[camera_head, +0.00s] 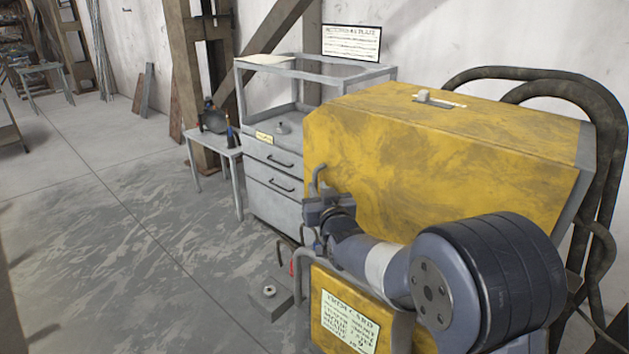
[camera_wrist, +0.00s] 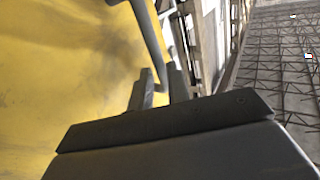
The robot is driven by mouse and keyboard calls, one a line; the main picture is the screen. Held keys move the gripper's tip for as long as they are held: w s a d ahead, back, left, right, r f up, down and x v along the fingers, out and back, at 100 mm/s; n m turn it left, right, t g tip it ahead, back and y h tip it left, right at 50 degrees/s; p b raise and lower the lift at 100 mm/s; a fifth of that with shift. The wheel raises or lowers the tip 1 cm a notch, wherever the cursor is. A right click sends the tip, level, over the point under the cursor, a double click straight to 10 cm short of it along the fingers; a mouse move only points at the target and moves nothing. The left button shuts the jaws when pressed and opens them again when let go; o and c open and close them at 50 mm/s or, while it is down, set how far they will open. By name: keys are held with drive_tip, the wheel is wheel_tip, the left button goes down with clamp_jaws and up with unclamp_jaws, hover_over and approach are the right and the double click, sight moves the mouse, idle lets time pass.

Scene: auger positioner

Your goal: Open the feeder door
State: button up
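The feeder is a big yellow box (camera_head: 400,155) with worn paint, standing right of the middle in the head view. Its yellow side fills the left of the wrist view (camera_wrist: 60,80). A grey bar handle (camera_head: 316,178) stands off its left edge, and the handle also runs down the wrist view (camera_wrist: 150,35). My gripper (camera_head: 322,205) is at the handle's lower part. In the wrist view its two fingers (camera_wrist: 160,82) are apart with the bar seemingly between them. Whether they press on it cannot be told. The door looks closed against the box.
A lower yellow box with a printed card (camera_head: 348,322) and a grey rail sits below my arm. A grey drawer cabinet (camera_head: 275,190) and a small table (camera_head: 216,145) stand behind. Thick dark hoses (camera_head: 600,100) loop at the right. The floor (camera_head: 120,240) at left is clear.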

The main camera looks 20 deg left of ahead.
sight(316, 185)
drive_tip(key=shift+p+x, duration=0.3)
drive_tip(key=shift+x, duration=1.45)
clamp_jaws()
